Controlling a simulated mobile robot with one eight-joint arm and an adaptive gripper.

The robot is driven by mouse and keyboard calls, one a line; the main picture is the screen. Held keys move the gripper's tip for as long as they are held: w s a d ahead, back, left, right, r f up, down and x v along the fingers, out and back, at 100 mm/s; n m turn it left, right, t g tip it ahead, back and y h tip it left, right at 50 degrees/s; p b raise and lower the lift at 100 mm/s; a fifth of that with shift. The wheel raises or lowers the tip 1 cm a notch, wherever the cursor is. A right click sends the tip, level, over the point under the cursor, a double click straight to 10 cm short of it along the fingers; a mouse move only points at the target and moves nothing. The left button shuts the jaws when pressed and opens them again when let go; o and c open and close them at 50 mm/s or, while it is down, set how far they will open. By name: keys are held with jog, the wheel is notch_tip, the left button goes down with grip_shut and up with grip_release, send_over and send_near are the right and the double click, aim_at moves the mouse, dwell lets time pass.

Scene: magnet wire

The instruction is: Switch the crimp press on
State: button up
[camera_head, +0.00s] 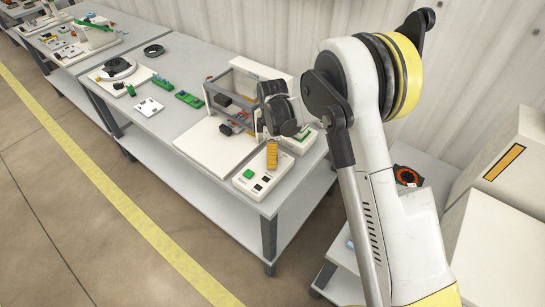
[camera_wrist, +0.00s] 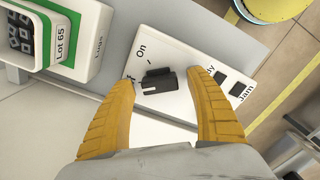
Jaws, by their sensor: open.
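The crimp press (camera_head: 205,143) stands on the workbench, with a white control panel (camera_head: 243,184) at the bench's front corner. In the wrist view the panel (camera_wrist: 185,62) carries a black rotary switch (camera_wrist: 160,82). "On" is printed above the switch beside a tick mark, and a partly covered label ending in "f" is at its left. A small white mark on the switch lies on its lower left side. My gripper (camera_wrist: 162,80) is open, its yellow fingers on either side of the switch with visible gaps. In the head view the gripper (camera_head: 272,155) is over the panel's rear part.
Two dark squares, one labelled "Jam" (camera_wrist: 235,88), are right of the switch, near the right finger. A green button (camera_head: 249,174) shows on the panel. A white and green box marked "Lot 65" and "Lugs" (camera_wrist: 83,62) stands close by. Green parts (camera_head: 188,98) lie farther along the bench.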

jog(key=shift+c, duration=0.2)
jog(key=c, duration=1.1)
jog(key=shift+m, duration=0.3)
jog(key=shift+c, duration=0.2)
jog(key=m, duration=0.6)
jog(key=shift+m, duration=0.3)
jog(key=m, duration=0.6)
jog(key=shift+m, duration=0.3)
jog(key=o, duration=1.2)
